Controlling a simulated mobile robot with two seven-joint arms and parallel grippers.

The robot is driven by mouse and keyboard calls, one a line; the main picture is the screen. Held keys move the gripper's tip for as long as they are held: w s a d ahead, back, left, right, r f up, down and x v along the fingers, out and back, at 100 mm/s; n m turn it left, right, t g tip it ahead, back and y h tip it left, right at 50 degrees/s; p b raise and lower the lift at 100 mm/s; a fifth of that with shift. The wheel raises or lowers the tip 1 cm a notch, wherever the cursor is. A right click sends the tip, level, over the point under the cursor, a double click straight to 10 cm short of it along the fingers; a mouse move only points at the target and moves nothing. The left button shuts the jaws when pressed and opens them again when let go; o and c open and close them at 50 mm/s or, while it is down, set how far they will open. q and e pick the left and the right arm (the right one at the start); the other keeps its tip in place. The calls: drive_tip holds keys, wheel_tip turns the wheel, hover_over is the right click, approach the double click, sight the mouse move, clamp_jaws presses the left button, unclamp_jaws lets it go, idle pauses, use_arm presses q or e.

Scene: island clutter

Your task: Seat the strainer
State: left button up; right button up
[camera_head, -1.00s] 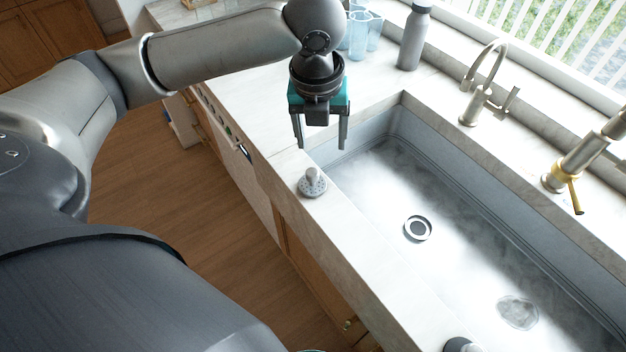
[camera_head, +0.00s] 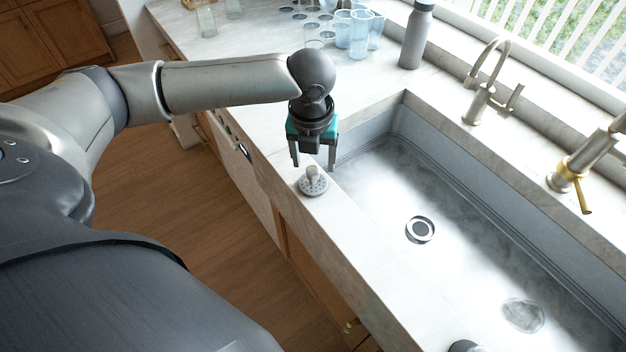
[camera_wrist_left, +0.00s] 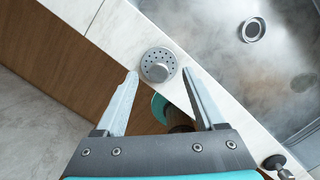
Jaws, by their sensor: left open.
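The strainer (camera_head: 313,183) is a small grey perforated disc with an upright knob. It sits on the front counter ledge of the sink, and it also shows in the left wrist view (camera_wrist_left: 158,66). My left gripper (camera_head: 313,165) is open and empty, pointing down just above and behind the strainer. In the left wrist view its fingertips (camera_wrist_left: 160,74) lie to either side of the strainer's lower part, apart from it. The drain (camera_head: 420,229) is a dark-centred ring in the sink floor, also in the left wrist view (camera_wrist_left: 253,30).
The wide sink basin (camera_head: 375,200) lies right of the strainer. A faucet (camera_head: 487,85) and a brass-trimmed tap (camera_head: 572,170) stand behind it. A grey bottle (camera_head: 415,38) and several glasses (camera_head: 358,35) stand at the back. A clear patch (camera_head: 522,315) lies on the basin floor.

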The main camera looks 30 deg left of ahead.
sight(313, 170)
use_arm(q)
wheel_tip(313, 170, down, 4)
drive_tip(key=shift+w+a+f+b, duration=0.1)
drive_tip(key=shift+a+f+b, duration=0.05)
drive_tip(key=shift+b, duration=0.15)
drive_tip(key=shift+c, duration=0.3)
clamp_jaws()
